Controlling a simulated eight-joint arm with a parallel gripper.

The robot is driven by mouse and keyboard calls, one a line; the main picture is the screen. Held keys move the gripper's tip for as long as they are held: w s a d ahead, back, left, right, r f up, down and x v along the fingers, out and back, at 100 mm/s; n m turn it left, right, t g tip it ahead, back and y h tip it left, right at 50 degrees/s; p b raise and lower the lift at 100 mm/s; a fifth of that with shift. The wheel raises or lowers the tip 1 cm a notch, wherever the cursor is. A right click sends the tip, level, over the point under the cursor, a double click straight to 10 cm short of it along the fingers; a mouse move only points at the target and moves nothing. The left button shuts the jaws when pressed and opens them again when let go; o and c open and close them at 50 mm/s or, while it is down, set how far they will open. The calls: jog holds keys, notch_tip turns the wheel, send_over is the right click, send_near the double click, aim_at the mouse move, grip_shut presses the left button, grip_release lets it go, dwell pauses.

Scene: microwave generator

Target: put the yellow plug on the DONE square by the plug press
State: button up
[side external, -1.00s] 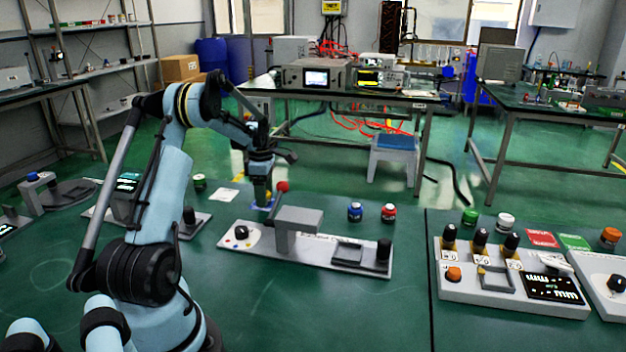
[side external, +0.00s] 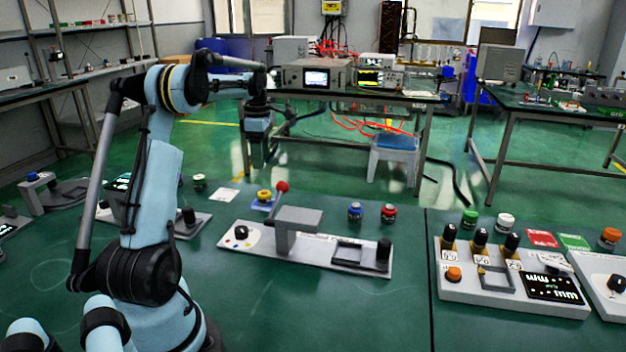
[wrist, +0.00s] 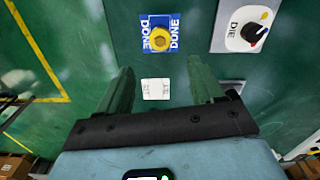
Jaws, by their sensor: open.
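The yellow plug (side external: 264,195) stands on the blue DONE square (side external: 258,206), at the back left of the plug press (side external: 297,220). In the wrist view the yellow plug (wrist: 160,42) sits on the blue DONE square (wrist: 149,22), with the printed word showing on both sides of it. My gripper (side external: 257,166) is up in the air above and behind the plug, apart from it. In the wrist view my gripper (wrist: 163,84) has its two fingers spread wide with nothing between them.
The press has a red-knobbed lever (side external: 282,187) close to the plug and a DIE dial (wrist: 247,32). A blue plug (side external: 355,211) and a red plug (side external: 389,213) stand behind the press. A white card (side external: 223,195) lies left of the square.

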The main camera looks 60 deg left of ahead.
jog(key=w+d+r+m+t+y, duration=0.1)
jog(key=w+d+r+m+t, duration=0.15)
jog(key=d+m, duration=0.65)
jog(key=w+d+r+m+t, duration=0.1)
jog(key=w+d+r+m, duration=0.3)
jog(key=d, duration=0.8)
jog(key=s+d+f+m+t, duration=0.2)
jog(key=s+d+m, duration=0.2)
jog(key=d+m, duration=0.4)
jog(key=s+d+f+m+t+h, duration=0.1)
jog(key=s+d+f+m, duration=0.2)
jog(key=d, duration=0.7)
jog(key=s+m, duration=0.2)
jog(key=m, duration=0.2)
jog(key=shift+s+f+m+t, duration=0.25)
jog(key=shift+m+t, duration=0.1)
jog(key=shift+m, duration=0.05)
